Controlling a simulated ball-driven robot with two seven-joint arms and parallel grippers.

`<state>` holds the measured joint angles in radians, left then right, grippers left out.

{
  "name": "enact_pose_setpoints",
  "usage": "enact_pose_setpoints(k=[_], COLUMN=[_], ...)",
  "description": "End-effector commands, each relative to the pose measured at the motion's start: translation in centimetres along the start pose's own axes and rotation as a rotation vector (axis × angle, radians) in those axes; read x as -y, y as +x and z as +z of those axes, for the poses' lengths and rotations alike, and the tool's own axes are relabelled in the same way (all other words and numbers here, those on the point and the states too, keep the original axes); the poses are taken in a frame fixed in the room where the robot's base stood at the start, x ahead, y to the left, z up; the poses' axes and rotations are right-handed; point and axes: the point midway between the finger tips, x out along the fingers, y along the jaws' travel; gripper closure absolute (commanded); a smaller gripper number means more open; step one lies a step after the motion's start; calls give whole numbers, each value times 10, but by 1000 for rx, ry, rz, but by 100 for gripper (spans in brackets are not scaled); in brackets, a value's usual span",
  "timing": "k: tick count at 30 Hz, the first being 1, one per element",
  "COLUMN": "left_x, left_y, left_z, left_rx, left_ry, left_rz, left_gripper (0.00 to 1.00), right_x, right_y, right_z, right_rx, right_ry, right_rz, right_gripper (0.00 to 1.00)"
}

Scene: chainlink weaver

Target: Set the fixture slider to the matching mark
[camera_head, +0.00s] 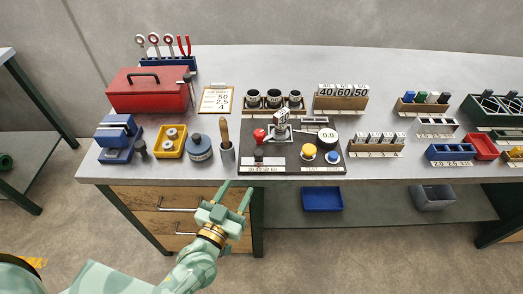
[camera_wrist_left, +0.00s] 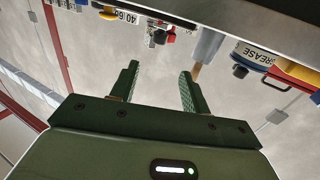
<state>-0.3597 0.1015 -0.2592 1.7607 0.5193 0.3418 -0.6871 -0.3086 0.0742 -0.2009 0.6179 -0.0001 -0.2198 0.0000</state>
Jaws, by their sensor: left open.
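The dark fixture board (camera_head: 300,140) lies at the table's front edge in the head view. At its front left is a pale scale strip (camera_head: 264,169) with small numbers, and a dark slider knob (camera_head: 258,154) stands just behind it. The exact mark at the knob is too small to tell. A clipboard card (camera_head: 217,99) behind it reads 50, 2.5 and 4. My left gripper (camera_head: 239,188) is open and empty, in front of the table edge and short of the scale.
The board also carries a red ball knob (camera_head: 259,135), a yellow button (camera_head: 308,151), a blue button (camera_head: 332,157) and a round dial (camera_head: 328,135). Drawers (camera_head: 165,205) are below the table edge.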

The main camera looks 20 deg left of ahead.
Motion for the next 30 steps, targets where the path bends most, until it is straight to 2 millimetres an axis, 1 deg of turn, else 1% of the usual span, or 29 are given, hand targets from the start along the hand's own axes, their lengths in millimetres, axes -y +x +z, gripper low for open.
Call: enact_pose_setpoints(k=[1,3,9,12,15,18,21,30], left_x=[0,0,0,0,0,-1,-1,-1], left_y=[12,29,82,104,121,133,139,141], left_z=[-1,0,2,2,2,2,1,1], left_rx=[-5,-4,-2,-1,0,1,2,2], left_ry=[-1,-1,-1,-2,0,-1,0,0], left_rz=[-1,-1,0,0,1,1,2,2], left_gripper=[53,53,53,53,53,53,53,53], right_x=[5,7,-2,-5,-5,-5,-6,-6], right_y=[2,4,13,17,20,22,23,22], right_z=[2,3,-4,-4,-3,-2,-2,0], right_rx=[4,5,-3,-3,-1,0,1,4], right_ry=[0,-1,-3,-2,-1,0,-1,-1], right_rz=[-7,-10,1,5,6,6,6,6], right_gripper=[64,64,64,64,64,64,64,64])
